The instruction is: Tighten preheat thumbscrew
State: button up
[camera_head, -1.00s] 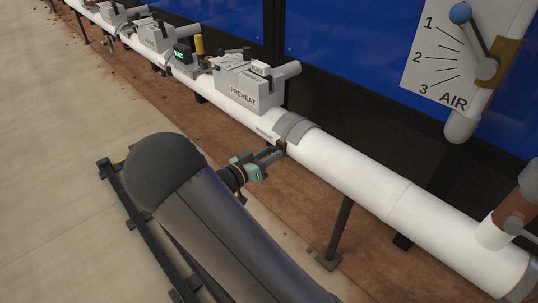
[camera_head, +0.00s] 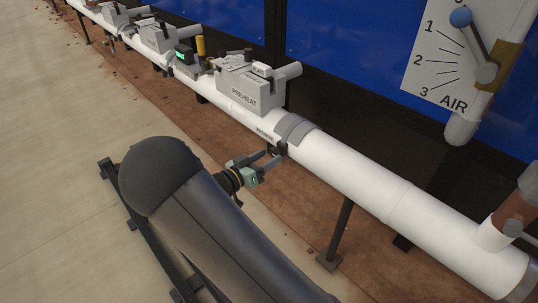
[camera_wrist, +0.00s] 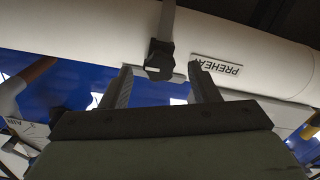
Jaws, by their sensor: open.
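The preheat thumbscrew is a black lobed knob (camera_wrist: 158,60) in the wrist view, at the lower end of a grey clamp band (camera_wrist: 167,20) on the white pipe. In the head view the dark knob (camera_head: 281,148) is small, below the band (camera_head: 294,129). A PREHEAT label (camera_wrist: 216,65) sits beside the knob on the pipe. My gripper (camera_wrist: 161,68) is open, with one finger on each side of the knob and visible gaps between. In the head view my gripper (camera_head: 270,161) reaches the pipe's near side with its fingers spread.
The white pipe (camera_head: 365,182) runs diagonally across the head view. A grey PREHEAT block (camera_head: 250,88) sits on it, up and left of the band. A support post (camera_head: 338,230) stands below. An AIR scale plate with a lever (camera_head: 445,60) is at upper right. Floor at left is clear.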

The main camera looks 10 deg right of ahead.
jog(key=p+v, duration=0.4)
jog(key=v, duration=1.1)
jog(key=shift+s+a, duration=0.2)
jog(key=shift+a, duration=0.15)
jog(key=s+d+r+n+g+y+p, duration=0.1)
jog(key=s+d+r+g+y+p, duration=0.1)
jog(key=s+d+r+g+p, duration=0.45)
jog(key=s+d+r+n+g+y+p, duration=0.1)
jog(key=s+d+r+g+y+p, duration=0.2)
jog(key=d+r+p, duration=0.7)
jog(key=s+r+n+y+p, duration=0.3)
jog(key=s+r+y+p, duration=0.2)
jog(key=r+p, duration=0.5)
jog(key=s+a+r+n+y+p, duration=0.1)
jog(key=s+r+n+y+p, duration=0.2)
jog(key=r, duration=1.7)
jog(key=s+y+p, duration=0.2)
jog(key=s+p, duration=0.3)
jog(key=p, duration=0.3)
jog(key=shift+n+t+y, duration=0.3)
jog(key=shift+n+t, duration=0.05)
jog(key=shift+n, duration=0.05)
